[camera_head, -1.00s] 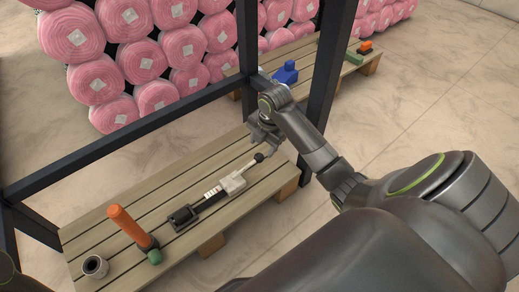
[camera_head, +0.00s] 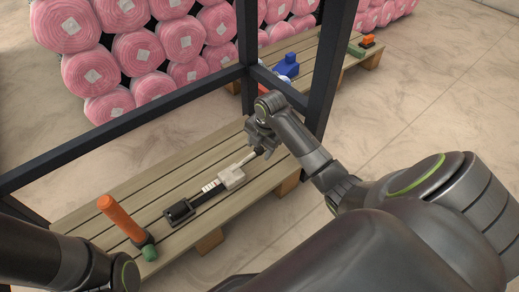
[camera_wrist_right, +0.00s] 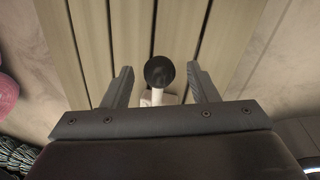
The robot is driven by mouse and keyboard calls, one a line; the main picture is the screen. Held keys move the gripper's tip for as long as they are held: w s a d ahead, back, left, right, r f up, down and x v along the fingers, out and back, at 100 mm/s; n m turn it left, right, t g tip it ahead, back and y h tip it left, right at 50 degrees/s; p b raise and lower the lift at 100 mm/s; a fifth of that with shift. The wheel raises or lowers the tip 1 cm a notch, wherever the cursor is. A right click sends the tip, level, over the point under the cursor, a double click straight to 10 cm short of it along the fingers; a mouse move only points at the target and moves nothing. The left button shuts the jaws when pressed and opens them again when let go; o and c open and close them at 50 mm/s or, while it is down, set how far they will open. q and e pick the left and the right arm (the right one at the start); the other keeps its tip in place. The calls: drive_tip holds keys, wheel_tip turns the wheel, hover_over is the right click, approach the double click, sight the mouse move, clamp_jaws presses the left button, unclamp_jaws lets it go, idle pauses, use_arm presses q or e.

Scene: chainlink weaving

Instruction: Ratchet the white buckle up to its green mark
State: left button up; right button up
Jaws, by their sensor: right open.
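The white buckle (camera_head: 232,177) sits on a black strap on the slatted wooden bench. White bands (camera_head: 212,187) show on the strap beside it, and a black block (camera_head: 179,212) is at the strap's near-left end. I cannot make out a green mark. A pale lever rises from the buckle toward the upper right and ends in a black knob (camera_wrist_right: 159,71). My right gripper (camera_head: 260,145) is at the knob. In the right wrist view its fingers are open, one on each side of the knob, with gaps. My left arm enters at the lower left; its gripper is out of view.
A dark frame post (camera_head: 325,75) rises behind my right arm. A back bench holds a blue object (camera_head: 287,66). Pink rolls are stacked behind.

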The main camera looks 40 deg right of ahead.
drive_tip(key=shift+f, duration=0.1)
clamp_jaws()
idle(0.4)
drive_tip(key=shift+p, duration=0.3)
